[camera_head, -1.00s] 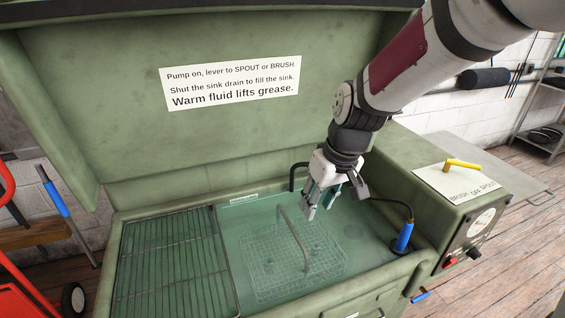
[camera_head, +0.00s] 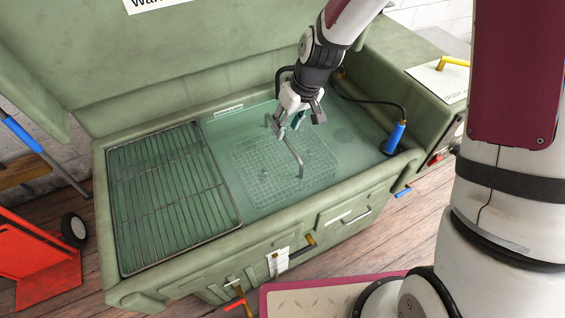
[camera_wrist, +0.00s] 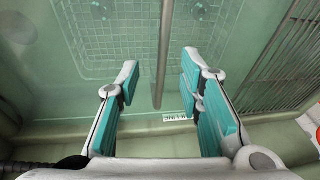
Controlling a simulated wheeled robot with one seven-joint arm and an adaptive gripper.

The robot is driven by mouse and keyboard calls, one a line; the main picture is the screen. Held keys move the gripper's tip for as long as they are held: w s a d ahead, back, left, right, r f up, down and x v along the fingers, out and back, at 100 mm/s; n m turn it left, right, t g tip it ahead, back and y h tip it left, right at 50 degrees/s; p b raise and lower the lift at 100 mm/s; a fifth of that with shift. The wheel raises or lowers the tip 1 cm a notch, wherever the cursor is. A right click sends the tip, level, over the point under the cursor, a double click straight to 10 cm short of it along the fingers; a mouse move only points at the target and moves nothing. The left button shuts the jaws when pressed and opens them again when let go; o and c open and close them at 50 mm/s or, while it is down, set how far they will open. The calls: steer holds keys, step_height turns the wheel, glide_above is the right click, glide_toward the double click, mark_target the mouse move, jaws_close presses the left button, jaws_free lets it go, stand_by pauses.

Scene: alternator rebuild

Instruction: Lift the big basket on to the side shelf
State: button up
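The big wire-mesh basket (camera_head: 265,180) lies in the fluid of the green sink, left of the drain. Its raised grey bar handle (camera_head: 293,158) stands out above it. My gripper (camera_head: 289,130) is over the handle's far part, pointing down. In the wrist view my gripper (camera_wrist: 160,90) is open, its teal-padded fingers wide apart. The handle (camera_wrist: 164,50) runs between them in the picture; I cannot tell how deep. The basket's mesh (camera_wrist: 105,65) shows beyond. The side shelf, a wire rack (camera_head: 165,180), is at the sink's left and empty; its bars also show in the wrist view (camera_wrist: 285,60).
The raised green lid (camera_head: 200,60) stands behind the sink. A blue spout brush (camera_head: 396,137) with a black hose stands at the sink's right rim. The control box (camera_head: 395,60) with a yellow lever is farther right. A red cart (camera_head: 40,255) stands on the floor at left.

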steer(key=shift+x, duration=2.55)
steer(key=shift+s+a, duration=0.1)
steer(key=shift+s, duration=0.05)
jaws_close()
